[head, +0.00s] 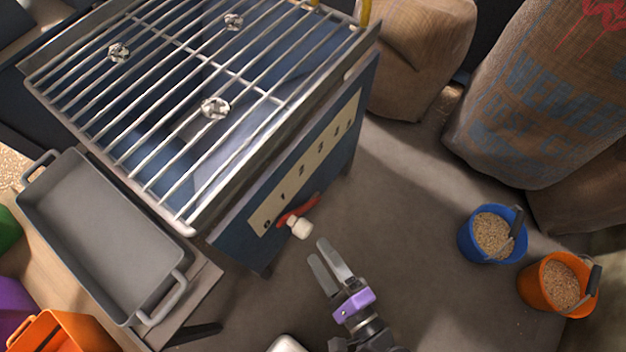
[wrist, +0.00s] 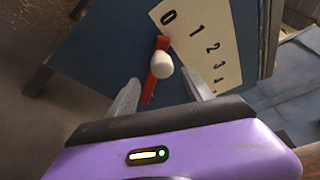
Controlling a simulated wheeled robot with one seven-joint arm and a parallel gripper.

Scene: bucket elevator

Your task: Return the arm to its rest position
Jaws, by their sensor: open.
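My gripper (head: 330,262) is open and empty, with its two grey fingers apart. In the head view it is just below and right of a red lever (head: 297,211) with a white knob (head: 300,228) on the blue machine's front. The lever points near the 0 end of a cream number scale (head: 305,165). In the wrist view the white knob (wrist: 162,65) and red lever (wrist: 152,85) show ahead, between the fingers (wrist: 165,95) in the picture. The gripper looks apart from the knob.
The blue machine (head: 232,247) has a metal grate on top. A grey tray (head: 100,235) is at left. A blue bucket (head: 465,240) and an orange bucket (head: 540,290), both holding grain, stand on the floor at right. Burlap sacks (head: 545,100) are behind. Floor between is clear.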

